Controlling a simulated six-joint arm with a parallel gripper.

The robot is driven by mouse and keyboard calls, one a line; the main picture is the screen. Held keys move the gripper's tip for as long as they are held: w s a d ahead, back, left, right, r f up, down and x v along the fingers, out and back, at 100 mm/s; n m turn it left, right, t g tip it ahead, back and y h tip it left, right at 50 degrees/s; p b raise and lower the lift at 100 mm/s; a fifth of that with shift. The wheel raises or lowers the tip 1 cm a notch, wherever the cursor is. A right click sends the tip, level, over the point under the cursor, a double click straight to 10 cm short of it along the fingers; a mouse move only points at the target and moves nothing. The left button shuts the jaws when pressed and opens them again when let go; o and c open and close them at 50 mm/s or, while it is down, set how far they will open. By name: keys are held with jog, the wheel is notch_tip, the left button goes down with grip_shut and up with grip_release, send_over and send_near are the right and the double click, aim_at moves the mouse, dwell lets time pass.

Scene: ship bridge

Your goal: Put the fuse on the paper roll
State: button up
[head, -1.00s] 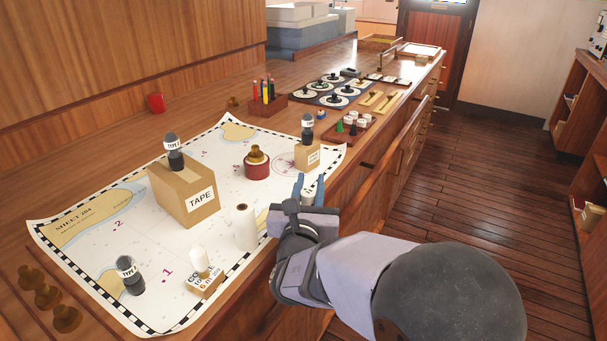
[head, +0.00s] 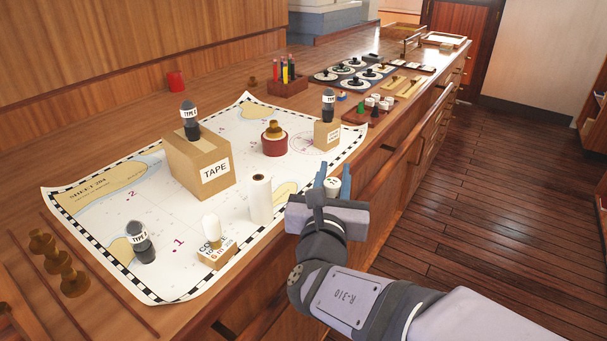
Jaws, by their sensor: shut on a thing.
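My gripper (head: 333,174) has blue fingers and is shut on a small white-topped thing (head: 332,184), which I take to be the fuse. Its lower part is hidden by my gripper. It is held at the counter's front edge, right of the paper roll and apart from it. The paper roll (head: 260,199) is a plain white cylinder standing upright on the chart. Nothing rests on its top.
A TAPE box (head: 200,167) with a black bottle on it stands behind the roll. A small box (head: 217,255) bearing a white rounded thing (head: 211,229) is at the roll's left. A red-based brass object (head: 274,143) and a small carton (head: 327,136) with a bottle stand behind.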

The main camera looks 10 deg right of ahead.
jog(key=w+a+r+n+y+p, duration=0.2)
jog(key=w+a+r+y+p, duration=0.15)
jog(key=a+r+p, duration=0.95)
notch_tip(320, 180, down, 6)
jog(key=b, duration=0.3)
jog(key=shift+w+a+f+t+b, duration=0.25)
jog(key=shift+w+t+b, duration=0.05)
jog(key=shift+t+b, duration=0.1)
jog(key=shift+f+h, duration=0.25)
jog(key=o, duration=1)
jog(key=shift+r, duration=0.1)
jog(key=shift+r, duration=0.15)
jog(key=s, duration=0.4)
jog(key=s+a, duration=0.1)
jog(key=s, duration=0.3)
jog(key=s+a+b, duration=0.1)
jog(key=s, duration=0.2)
jog(key=shift+s+a, duration=0.15)
jog(key=shift+s, duration=0.25)
